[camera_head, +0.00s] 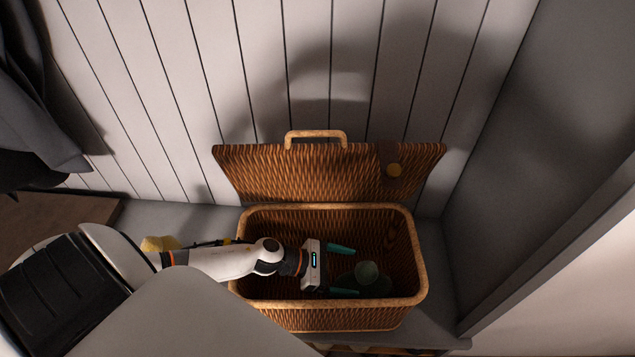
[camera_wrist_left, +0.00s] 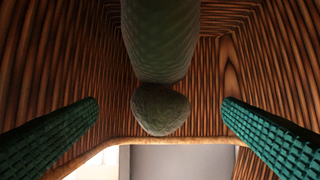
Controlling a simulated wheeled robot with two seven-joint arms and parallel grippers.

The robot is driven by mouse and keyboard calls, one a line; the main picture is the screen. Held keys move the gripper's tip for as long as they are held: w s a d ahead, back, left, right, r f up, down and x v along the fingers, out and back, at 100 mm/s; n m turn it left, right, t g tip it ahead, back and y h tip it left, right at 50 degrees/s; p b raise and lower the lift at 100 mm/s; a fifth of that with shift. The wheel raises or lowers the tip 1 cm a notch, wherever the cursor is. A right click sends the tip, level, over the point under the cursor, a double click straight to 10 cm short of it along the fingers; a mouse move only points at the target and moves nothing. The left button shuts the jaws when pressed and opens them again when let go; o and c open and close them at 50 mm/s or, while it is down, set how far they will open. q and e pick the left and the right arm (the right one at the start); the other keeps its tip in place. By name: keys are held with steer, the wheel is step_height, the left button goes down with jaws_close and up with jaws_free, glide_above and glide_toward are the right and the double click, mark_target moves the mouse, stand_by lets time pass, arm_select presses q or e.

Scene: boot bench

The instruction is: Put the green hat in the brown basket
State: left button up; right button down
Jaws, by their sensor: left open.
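The brown basket (camera_head: 420,262) is woven wicker and stands on a grey bench with its lid (camera_head: 310,175) tipped open against the wall. The green hat (camera_head: 368,274) is inside the basket, toward its right part; its lower part is in shadow. It also shows in the left wrist view as a green body with a rounded knob (camera_wrist_left: 160,108). My left gripper (camera_head: 343,270) reaches into the basket from the left. Its teal fingers are spread wide, beside the hat, and the wrist view shows a gap between each finger and the hat. My right gripper is not in view.
A yellow object (camera_head: 160,243) lies on the bench left of the basket, partly behind my arm. Dark clothing (camera_head: 35,90) hangs at the upper left. A panelled wall stands behind the lid and a grey side panel (camera_head: 520,150) rises to the right. The grey bench (camera_head: 205,215) is bare behind my arm.

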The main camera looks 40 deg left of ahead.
arm_select(q)
steer(key=v, duration=0.9)
